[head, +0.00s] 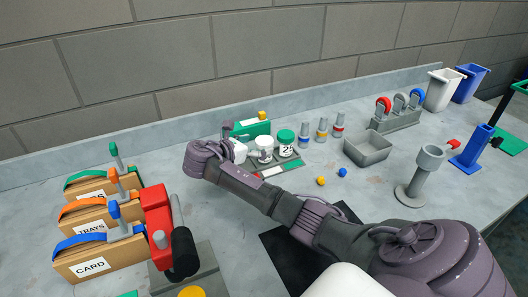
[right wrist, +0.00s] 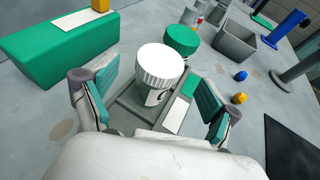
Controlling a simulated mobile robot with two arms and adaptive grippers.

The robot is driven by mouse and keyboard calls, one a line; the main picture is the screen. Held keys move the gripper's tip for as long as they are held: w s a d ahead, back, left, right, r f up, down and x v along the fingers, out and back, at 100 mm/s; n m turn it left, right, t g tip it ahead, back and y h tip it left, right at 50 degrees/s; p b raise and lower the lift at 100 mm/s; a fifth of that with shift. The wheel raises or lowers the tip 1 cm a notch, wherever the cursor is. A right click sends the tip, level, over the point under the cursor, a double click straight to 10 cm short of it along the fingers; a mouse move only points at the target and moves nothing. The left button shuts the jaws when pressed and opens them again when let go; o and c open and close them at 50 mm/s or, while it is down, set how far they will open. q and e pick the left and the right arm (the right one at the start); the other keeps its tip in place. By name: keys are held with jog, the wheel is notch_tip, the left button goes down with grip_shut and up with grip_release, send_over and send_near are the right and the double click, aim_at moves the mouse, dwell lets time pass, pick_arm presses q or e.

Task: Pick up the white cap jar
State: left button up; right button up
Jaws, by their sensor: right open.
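The white cap jar (right wrist: 160,70), with a ribbed white lid and dark print on its side, stands upright on a grey tray (right wrist: 128,118) in the right wrist view. It also shows in the head view (head: 265,150), just right of my right gripper (head: 243,148). In the right wrist view my right gripper (right wrist: 158,88) is open, with one teal-padded finger on each side of the jar and visible gaps between. Whether the fingertips reach level with the jar's body is hard to tell. My left gripper is not in view.
A green cap jar (head: 286,143) stands close beside the white one. A green box (right wrist: 55,48) lies to the left in the wrist view. A grey bin (head: 369,148), blue ball (head: 342,172) and yellow ball (head: 321,181) lie to the right. Cardboard boxes (head: 93,264) stand at left.

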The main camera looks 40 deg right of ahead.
jog(key=x, duration=0.4)
jog(key=shift+w+p, duration=0.1)
jog(key=shift+p, duration=0.2)
jog(key=shift+c, duration=0.9)
jog(key=c, duration=1.1)
